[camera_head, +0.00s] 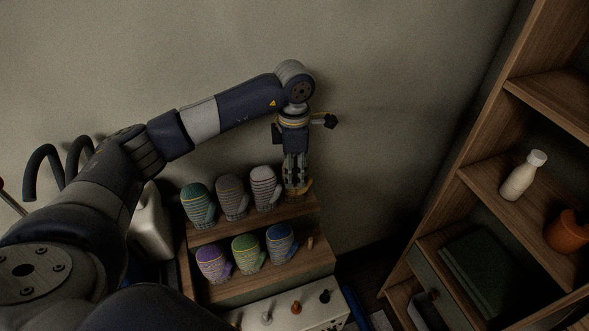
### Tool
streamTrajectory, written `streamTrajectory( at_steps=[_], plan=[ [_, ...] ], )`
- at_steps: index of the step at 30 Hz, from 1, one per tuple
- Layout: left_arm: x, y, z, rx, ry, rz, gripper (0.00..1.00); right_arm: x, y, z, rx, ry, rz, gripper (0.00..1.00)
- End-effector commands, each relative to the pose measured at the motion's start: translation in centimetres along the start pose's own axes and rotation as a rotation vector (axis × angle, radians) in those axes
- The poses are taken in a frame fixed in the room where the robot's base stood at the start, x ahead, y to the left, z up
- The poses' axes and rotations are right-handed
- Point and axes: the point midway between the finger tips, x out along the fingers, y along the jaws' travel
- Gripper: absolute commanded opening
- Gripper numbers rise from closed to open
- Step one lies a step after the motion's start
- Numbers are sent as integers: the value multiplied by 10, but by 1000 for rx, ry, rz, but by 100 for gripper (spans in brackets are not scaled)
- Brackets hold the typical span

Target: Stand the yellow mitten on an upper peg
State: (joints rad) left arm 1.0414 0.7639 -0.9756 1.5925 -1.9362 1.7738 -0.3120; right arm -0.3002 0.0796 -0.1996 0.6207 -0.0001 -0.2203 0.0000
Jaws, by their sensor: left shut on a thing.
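My right gripper is not in view.
The lower tier holds a purple mitten (213,263), a green mitten (246,253), a blue mitten (280,244) and a bare peg (310,242) at right. A white jug (152,225) stands left. Shelves with a white bottle (522,177) stand right. Bare wall is behind.

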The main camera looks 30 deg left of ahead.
Motion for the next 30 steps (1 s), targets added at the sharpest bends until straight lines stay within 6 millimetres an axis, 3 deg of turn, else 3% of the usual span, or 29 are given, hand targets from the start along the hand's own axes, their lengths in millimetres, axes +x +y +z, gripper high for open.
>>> streamTrajectory(
  at_steps=[11,12,14,25,30],
  plan=[
    [2,0,0,0,0,0,10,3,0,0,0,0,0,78],
    [2,0,0,0,0,0,45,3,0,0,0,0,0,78],
    [3,0,0,0,1,0,58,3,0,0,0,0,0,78],
    [0,0,0,0,0,0,59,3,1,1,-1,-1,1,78],
    [-20,1,1,0,-2,4,59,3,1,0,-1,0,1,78]
  ],
)
